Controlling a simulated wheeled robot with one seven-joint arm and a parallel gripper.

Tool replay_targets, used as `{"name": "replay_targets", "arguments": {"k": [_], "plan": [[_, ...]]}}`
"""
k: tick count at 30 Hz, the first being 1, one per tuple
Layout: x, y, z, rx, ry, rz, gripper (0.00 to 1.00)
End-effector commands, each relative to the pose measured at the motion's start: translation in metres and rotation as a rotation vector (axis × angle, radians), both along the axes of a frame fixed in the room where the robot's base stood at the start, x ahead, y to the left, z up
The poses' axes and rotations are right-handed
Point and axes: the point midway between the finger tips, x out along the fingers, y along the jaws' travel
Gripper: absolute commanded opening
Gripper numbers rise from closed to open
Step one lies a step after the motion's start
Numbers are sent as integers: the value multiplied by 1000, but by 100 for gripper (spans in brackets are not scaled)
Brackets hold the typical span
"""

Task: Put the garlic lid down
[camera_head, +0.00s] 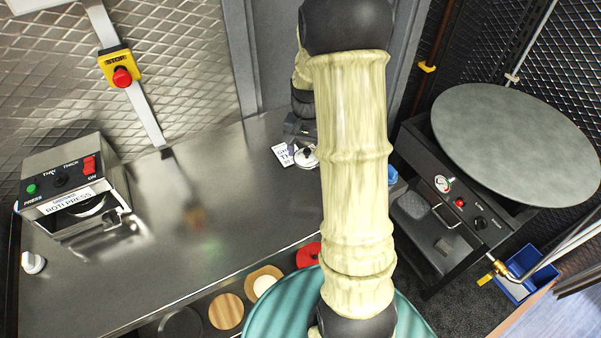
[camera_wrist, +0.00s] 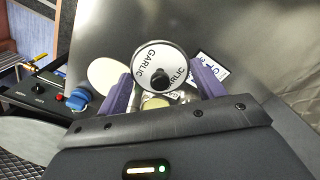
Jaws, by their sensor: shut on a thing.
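The garlic lid (camera_wrist: 148,60) is a round white disc marked GARLIC with a black knob, seen in the wrist view between the purple fingers of my gripper (camera_wrist: 160,88). My gripper is shut on it. In the head view the lid (camera_head: 307,157) shows at the far right of the steel counter, beside a white printed card (camera_head: 282,154). My arm hides much of the gripper there. The height of the lid above the counter is hard to tell. Under the lid, a container with pale contents (camera_wrist: 155,102) shows partly in the wrist view.
A pale disc (camera_wrist: 108,74) lies beside the lid. A roti press (camera_head: 75,185) stands on the counter's left. A round griddle (camera_head: 515,140) is at the right. A red lid (camera_head: 309,255) and wooden discs line the front edge. The middle of the counter (camera_head: 190,200) is clear.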

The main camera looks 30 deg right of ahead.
Motion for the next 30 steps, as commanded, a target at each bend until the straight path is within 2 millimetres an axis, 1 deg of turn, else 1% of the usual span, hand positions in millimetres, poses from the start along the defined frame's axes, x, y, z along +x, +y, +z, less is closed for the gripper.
{"name": "replay_targets", "arguments": {"k": [11, 14, 21, 22, 25, 30], "plan": [[0, 1, -1, 1, 1, 3, 46], [0, 2, -9, 1, 2, 4, 46], [-1, 2, -49, 2, 5, 5, 46], [0, 3, -52, 1, 3, 5, 46], [0, 2, -58, 0, 0, 4, 46], [0, -1, -59, -1, -1, -2, 46]]}}
